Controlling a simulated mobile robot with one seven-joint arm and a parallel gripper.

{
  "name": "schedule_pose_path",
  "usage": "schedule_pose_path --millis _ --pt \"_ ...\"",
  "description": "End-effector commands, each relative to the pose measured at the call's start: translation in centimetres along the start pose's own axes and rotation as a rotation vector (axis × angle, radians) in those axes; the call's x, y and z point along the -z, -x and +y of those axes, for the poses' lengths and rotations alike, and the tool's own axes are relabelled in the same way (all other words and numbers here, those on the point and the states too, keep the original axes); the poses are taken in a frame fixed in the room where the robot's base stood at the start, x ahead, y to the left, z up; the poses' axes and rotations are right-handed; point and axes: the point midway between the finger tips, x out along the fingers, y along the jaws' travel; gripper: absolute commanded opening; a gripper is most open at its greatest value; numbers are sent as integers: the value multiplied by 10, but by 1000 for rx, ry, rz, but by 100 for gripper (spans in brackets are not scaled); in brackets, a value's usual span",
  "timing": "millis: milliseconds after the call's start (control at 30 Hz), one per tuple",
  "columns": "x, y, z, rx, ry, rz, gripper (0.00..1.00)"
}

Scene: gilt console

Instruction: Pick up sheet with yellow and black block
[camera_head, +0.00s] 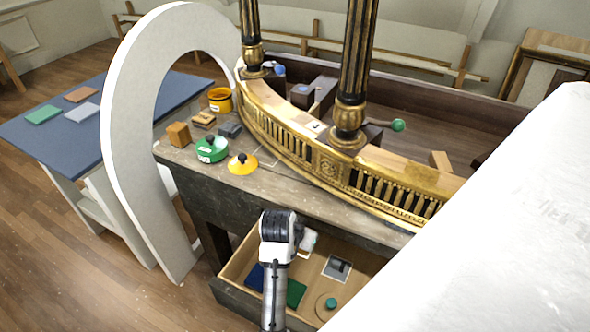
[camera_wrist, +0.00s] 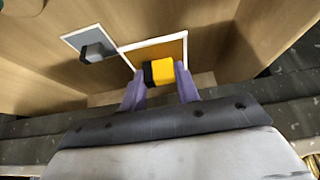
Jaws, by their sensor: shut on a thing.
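The sheet (camera_wrist: 167,48) is orange-brown with a white border, and the yellow and black block (camera_wrist: 161,72) sits at its near edge in the wrist view. My gripper (camera_wrist: 160,75) has its two purple fingers closed on either side of this block. In the head view my wrist hangs over the open drawer (camera_head: 232,291) and hides most of the held sheet and block. I cannot tell whether the sheet is clear of the drawer floor.
A grey sheet with a dark block (camera_head: 337,268) lies in the drawer, close to the held sheet. A blue sheet (camera_head: 255,277), a green sheet (camera_head: 296,293) and a green-knobbed disc (camera_head: 328,305) also lie there. The workbench (camera_head: 290,203) overhangs behind; a white arch (camera_head: 120,110) stands left.

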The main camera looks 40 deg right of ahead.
Motion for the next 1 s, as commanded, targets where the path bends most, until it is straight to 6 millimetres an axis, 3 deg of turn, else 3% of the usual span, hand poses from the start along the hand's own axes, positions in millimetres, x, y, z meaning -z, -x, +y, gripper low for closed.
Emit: schedule_pose_path --millis 300,500,700,1000 --pt "-40 19 80 -2 -2 2 10" --pt "-58 31 117 -2 -1 2 10" --pt "-65 37 134 1 0 2 10" --pt "-66 38 137 1 1 2 10"
